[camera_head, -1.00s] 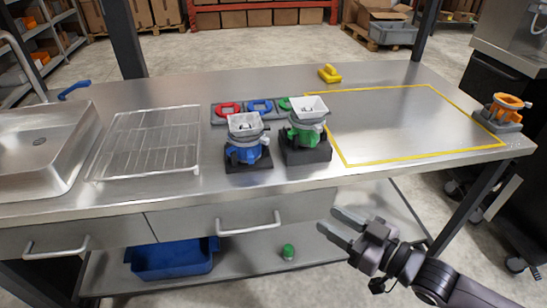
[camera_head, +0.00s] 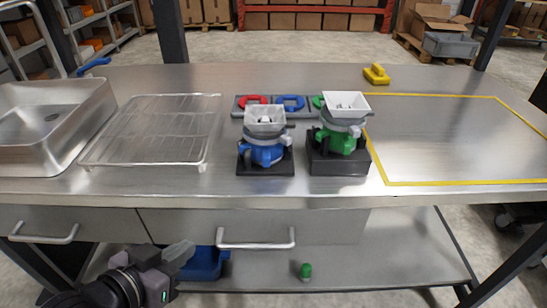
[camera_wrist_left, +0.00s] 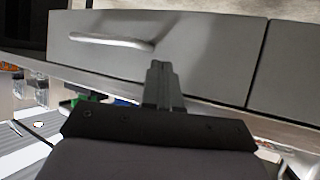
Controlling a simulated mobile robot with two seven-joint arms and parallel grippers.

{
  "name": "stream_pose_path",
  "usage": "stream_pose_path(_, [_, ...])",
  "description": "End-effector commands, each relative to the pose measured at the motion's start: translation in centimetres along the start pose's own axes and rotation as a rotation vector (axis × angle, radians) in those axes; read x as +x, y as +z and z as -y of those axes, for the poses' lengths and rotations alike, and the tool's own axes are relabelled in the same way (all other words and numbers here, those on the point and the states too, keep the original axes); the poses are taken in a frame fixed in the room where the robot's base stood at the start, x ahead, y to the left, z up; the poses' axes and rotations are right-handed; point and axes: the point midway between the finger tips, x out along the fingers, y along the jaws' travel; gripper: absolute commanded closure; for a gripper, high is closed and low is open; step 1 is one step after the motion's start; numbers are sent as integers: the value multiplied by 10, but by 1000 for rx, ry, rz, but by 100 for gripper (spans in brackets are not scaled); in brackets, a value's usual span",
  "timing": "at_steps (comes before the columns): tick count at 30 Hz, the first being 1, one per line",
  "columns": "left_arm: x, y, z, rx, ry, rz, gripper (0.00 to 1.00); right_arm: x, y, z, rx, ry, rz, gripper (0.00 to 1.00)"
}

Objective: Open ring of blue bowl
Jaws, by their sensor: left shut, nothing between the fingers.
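The blue unit (camera_head: 263,151) stands upright on a black base at the middle of the steel table. A grey ring (camera_head: 265,134) sits around its upper part, under a square pale hopper (camera_head: 265,119). Whether the ring is open or shut is too small to tell. My left gripper (camera_head: 182,252) is at the lower left, in front of the drawers and below the tabletop, well apart from the blue unit. It is shut and empty. In the left wrist view its fingers (camera_wrist_left: 159,83) are together before a drawer front. My right gripper is out of view.
A green unit (camera_head: 342,142) stands close right of the blue one. Behind are red (camera_head: 252,101) and blue (camera_head: 291,103) rings in a holder. A wire rack (camera_head: 155,130) and sink lie left. The yellow-outlined area (camera_head: 460,140) is clear. A drawer handle (camera_head: 256,246) juts out in front.

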Motion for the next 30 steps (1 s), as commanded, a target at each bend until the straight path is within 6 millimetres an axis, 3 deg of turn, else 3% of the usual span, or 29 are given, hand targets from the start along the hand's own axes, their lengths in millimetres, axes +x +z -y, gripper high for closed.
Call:
stream_pose_path(1, [0, -25, -5, 37, 43, -85, 100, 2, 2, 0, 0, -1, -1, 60])
stream_pose_path(3, [-3, -57, -16, 65, 112, -197, 100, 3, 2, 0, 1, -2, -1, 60])
stream_pose_path(6, [-12, -94, -30, 91, 206, -331, 100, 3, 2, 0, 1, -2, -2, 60])
stream_pose_path(9, [-21, -117, -39, 101, 279, -420, 100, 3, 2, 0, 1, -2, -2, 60])
stream_pose_path(17, [-26, -136, -48, 100, 340, -491, 100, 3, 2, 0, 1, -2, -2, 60])
stream_pose_path(23, [-7, -148, -56, 99, 341, -492, 100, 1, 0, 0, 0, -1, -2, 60])
stream_pose_path(30, [29, -166, -70, 99, 339, -491, 100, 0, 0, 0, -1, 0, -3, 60])
